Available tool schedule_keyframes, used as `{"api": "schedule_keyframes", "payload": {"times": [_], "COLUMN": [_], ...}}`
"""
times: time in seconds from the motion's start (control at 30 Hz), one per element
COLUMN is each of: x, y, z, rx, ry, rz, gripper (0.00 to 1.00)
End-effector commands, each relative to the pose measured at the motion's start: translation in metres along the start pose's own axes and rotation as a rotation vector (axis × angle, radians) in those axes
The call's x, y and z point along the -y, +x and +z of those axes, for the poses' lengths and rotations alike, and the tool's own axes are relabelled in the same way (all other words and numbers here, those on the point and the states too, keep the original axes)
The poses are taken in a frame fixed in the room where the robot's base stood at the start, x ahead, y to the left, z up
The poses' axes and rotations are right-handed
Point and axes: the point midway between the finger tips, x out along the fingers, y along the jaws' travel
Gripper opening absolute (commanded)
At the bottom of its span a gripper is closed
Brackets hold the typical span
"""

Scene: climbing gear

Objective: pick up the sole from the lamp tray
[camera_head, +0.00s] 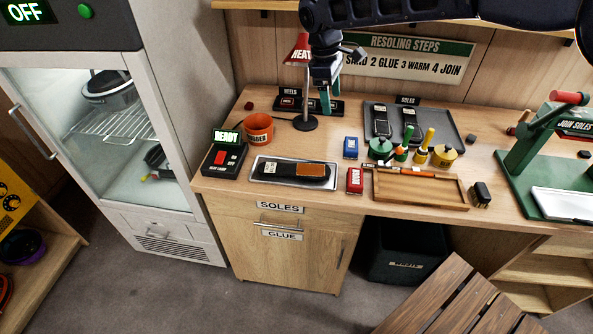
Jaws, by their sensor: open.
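A dark sole (285,169) with an orange-brown patterned right part lies flat on a pale metal tray (258,177) at the front left of the workbench. The red heat lamp (299,48) stands behind this tray, with its shade up beside my gripper. My gripper (326,101) hangs from above with teal fingers pointing down, behind and right of the tray. It is open with nothing seen between its fingers. The fingers look close to the lamp and the heels rack (346,107); the gap cannot be told.
An orange cup (259,128) and a black control box (221,160) reading READY stand left of the tray. Red (355,181) and blue (350,147) blocks stand to its right. A dark soles tray (455,131), glue pots, a wooden tray (420,204) and a green press (530,150) are farther right.

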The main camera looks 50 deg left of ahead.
Motion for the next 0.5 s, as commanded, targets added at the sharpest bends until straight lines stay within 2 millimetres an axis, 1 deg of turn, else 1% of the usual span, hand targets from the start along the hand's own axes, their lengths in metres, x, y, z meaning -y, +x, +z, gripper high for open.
{"api": "schedule_keyframes", "payload": {"times": [0.03,0.2,0.33,0.4,0.5], "x": [0.011,0.039,0.060,0.069,0.077], "y": [0.012,0.047,0.071,0.081,0.090], "z": [-0.023,-0.079,-0.114,-0.126,-0.138], "rx": [0.022,0.099,0.151,0.174,0.195], "ry": [-0.038,-0.146,-0.214,-0.240,-0.264], "rz": [0.002,0.022,0.041,0.049,0.057], "gripper": [0.76,0.76,0.76,0.76,0.76]}}
